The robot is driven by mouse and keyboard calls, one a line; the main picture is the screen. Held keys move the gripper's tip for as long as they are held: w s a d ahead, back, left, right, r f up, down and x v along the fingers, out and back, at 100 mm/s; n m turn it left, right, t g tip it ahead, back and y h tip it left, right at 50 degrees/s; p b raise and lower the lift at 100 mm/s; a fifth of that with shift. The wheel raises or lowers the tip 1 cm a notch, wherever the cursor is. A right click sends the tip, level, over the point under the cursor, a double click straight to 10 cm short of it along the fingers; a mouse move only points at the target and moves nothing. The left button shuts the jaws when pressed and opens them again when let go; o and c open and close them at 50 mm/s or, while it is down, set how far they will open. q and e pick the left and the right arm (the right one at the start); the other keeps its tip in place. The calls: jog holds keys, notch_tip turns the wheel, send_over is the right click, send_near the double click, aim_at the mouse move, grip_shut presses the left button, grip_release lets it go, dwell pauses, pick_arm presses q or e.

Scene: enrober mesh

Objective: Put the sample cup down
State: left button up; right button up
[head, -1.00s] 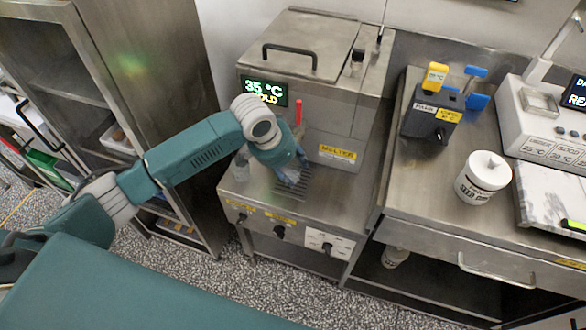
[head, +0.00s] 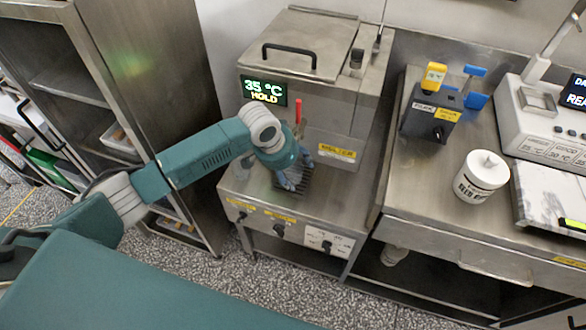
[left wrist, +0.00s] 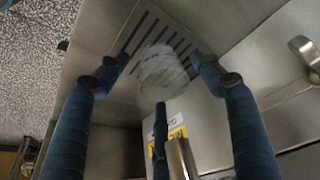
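The sample cup (left wrist: 160,75), whitish and translucent, shows in the left wrist view over the slotted drip grate (left wrist: 133,30); it appears to stand on the grate. My left gripper (left wrist: 160,88) has its three dark blue fingers spread around the cup, with gaps between the fingertips and the cup. In the head view my left gripper (head: 290,180) points down at the grate in front of the melter (head: 325,125), below its red-handled tap. My fingers mostly hide the cup there. My right gripper is out of view.
A chrome pipe (left wrist: 180,158) stands close to the lower finger in the left wrist view. A steel cabinet (head: 165,90) is at left. The front right of the melter's shelf is clear.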

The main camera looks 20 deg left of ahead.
pick_arm(q)
jog(key=shift+r, duration=0.15)
jog(key=v, duration=1.2)
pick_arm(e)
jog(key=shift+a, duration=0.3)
